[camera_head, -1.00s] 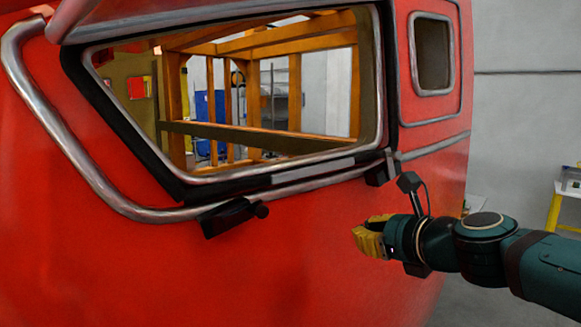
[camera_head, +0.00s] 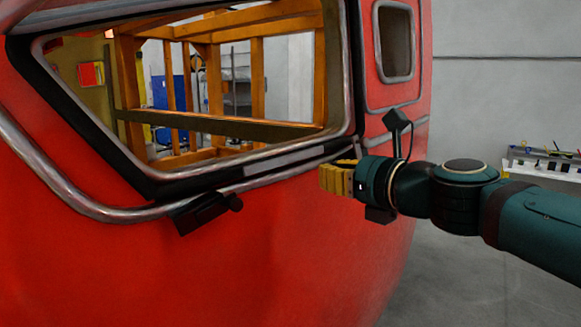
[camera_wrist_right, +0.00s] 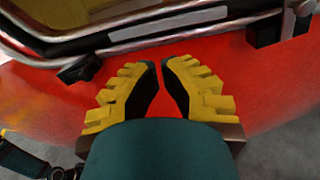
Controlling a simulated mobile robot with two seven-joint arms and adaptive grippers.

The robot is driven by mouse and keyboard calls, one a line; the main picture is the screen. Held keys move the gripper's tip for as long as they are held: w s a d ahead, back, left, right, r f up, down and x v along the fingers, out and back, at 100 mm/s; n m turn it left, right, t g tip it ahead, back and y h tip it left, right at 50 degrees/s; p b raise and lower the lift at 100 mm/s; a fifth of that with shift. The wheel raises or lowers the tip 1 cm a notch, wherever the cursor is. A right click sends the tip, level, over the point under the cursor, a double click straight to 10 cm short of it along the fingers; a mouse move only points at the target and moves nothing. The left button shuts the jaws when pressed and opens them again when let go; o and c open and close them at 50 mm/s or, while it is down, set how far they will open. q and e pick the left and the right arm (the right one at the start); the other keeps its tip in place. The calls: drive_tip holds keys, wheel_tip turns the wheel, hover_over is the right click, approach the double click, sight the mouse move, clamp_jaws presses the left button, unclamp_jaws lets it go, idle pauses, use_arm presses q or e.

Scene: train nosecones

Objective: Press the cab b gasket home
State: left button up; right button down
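The red cab (camera_head: 270,255) fills the left of the head view, with a large slanted window. A black gasket-like band (camera_head: 85,125) edges this window, inside a metal rail (camera_head: 65,198). A paler grey strip (camera_head: 285,159) lies along its lower edge. I cannot tell which part is loose. My right gripper (camera_head: 335,178) is just below the window's lower right corner; contact is unclear. In the right wrist view, the gripper's (camera_wrist_right: 159,65) yellow fingers converge with a narrow gap at the tips, holding nothing. The cab's red skin shows between them.
A black block (camera_head: 205,212) sticks out below the window rail. The wrist view shows black blocks at left (camera_wrist_right: 80,69) and right (camera_wrist_right: 268,32). A smaller window (camera_head: 395,42) is at upper right. A bench with items (camera_head: 540,165) stands behind my right arm.

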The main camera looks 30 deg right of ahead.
sight(285, 164)
drive_tip(key=shift+w+a+f+b, duration=0.25)
drive_tip(key=shift+w+b, duration=0.1)
drive_tip(key=shift+w, duration=1.6)
drive_tip(key=shift+w+a+f+b, duration=0.25)
drive_tip(key=shift+w+b, duration=0.1)
drive_tip(key=shift+w, duration=1.65)
drive_tip(key=shift+w+a+f+b, duration=0.25)
drive_tip(key=shift+w+b, duration=0.1)
drive_tip(key=shift+w, duration=1.6)
